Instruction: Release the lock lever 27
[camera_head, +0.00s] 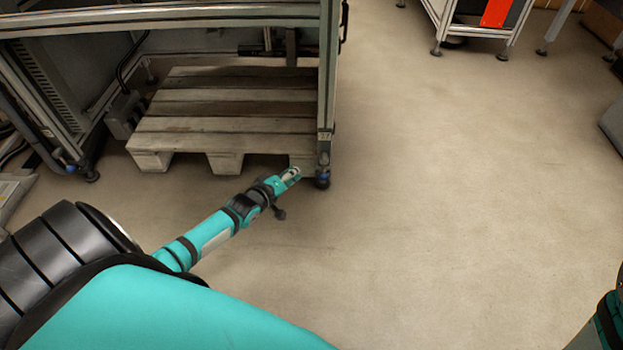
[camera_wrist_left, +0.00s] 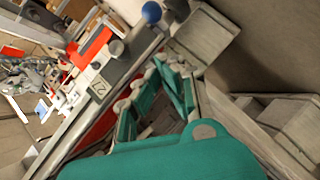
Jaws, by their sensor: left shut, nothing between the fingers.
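A small label plate (camera_wrist_left: 99,88) sits on the pale frame post in the left wrist view; its number appears to be 27 but is turned and small. A blue ball knob (camera_wrist_left: 151,12), apparently the end of the lock lever, shows near the post's end. My left gripper (camera_head: 292,173) is shut and empty, just left of that corner. Its teal fingers (camera_wrist_left: 155,80) show beside the post in the wrist view. Whether they touch the lever cannot be told.
A wooden pallet (camera_head: 222,125) lies inside the metal rack (camera_head: 327,70), behind my left gripper. The floor (camera_head: 440,200) in the middle and right is clear.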

